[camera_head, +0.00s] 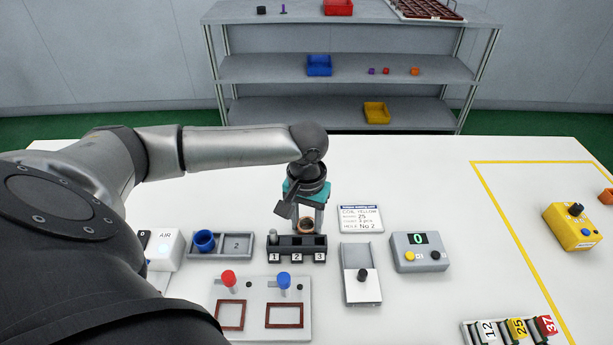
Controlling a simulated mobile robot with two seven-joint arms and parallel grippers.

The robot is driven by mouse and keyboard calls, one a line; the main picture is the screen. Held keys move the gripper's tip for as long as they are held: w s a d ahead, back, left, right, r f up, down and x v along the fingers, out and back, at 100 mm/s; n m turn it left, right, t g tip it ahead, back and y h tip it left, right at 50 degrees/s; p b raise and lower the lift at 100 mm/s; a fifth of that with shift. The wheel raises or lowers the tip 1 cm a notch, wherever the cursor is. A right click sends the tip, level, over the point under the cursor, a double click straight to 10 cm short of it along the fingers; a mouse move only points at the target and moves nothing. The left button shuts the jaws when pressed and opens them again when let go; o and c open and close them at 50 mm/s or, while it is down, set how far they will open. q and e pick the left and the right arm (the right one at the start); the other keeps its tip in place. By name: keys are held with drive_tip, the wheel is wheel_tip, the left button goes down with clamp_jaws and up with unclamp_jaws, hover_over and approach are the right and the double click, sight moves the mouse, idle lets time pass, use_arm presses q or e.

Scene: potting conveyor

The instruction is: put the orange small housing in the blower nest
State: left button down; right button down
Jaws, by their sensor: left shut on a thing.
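My left gripper (306,214) points down over the black block with slots 1, 2 and 3 (297,257). It is shut on a small brown-orange round piece (306,226) with a dark open middle. I cannot tell whether this piece is the orange small housing, or whether it touches the block. Another orange piece (607,196) is cut off by the right edge of the view. A white box marked AIR (165,250) stands at the left, partly hidden by my left arm; it may belong to the blower nest. My right gripper is not in view.
A blue cup (204,240) sits in a grey two-part tray (221,256). A plate with red and blue knobs (258,290), a grey slide box (360,288), a counter box (418,252) and a yellow button box (571,229) stand around. The table's right middle is clear.

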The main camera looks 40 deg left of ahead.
use_arm(q)
drive_tip(key=c, duration=0.6)
unclamp_jaws()
drive_tip(key=shift+f, duration=0.1)
drive_tip(key=shift+c, duration=0.2)
